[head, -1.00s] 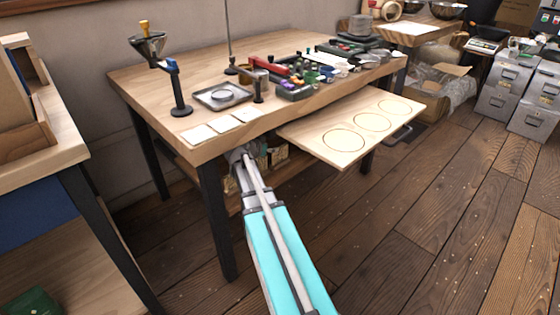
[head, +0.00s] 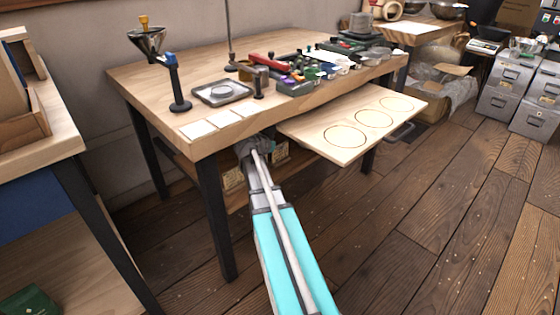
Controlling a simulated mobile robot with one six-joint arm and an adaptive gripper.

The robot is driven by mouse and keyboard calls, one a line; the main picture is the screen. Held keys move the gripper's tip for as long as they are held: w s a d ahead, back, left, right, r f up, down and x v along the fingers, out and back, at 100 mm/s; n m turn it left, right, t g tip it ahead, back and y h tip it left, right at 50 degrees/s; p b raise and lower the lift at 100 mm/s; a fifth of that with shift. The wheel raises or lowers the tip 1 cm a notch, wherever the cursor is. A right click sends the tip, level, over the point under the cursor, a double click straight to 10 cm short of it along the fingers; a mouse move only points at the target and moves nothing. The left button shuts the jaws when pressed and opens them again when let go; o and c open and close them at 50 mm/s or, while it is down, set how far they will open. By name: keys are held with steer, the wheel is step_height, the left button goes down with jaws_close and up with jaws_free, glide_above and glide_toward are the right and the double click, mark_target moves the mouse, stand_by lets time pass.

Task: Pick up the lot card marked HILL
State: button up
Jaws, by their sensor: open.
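My gripper (head: 254,143) is at the bench's front edge, close to these labels and partly hidden against the dark space below. It is open, and I see nothing held in it. Three blank-looking pale squares (head: 198,130) lie in a row on the benchtop's front left corner.
A pull-out board (head: 335,151) with three ringed circles juts out right of my arm. A wooden side table (head: 55,140) is at left. Floor at right is clear.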

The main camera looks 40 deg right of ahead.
steer(key=shift+b+x, duration=0.4)
steer(key=shift+x, duration=0.85)
jaws_close()
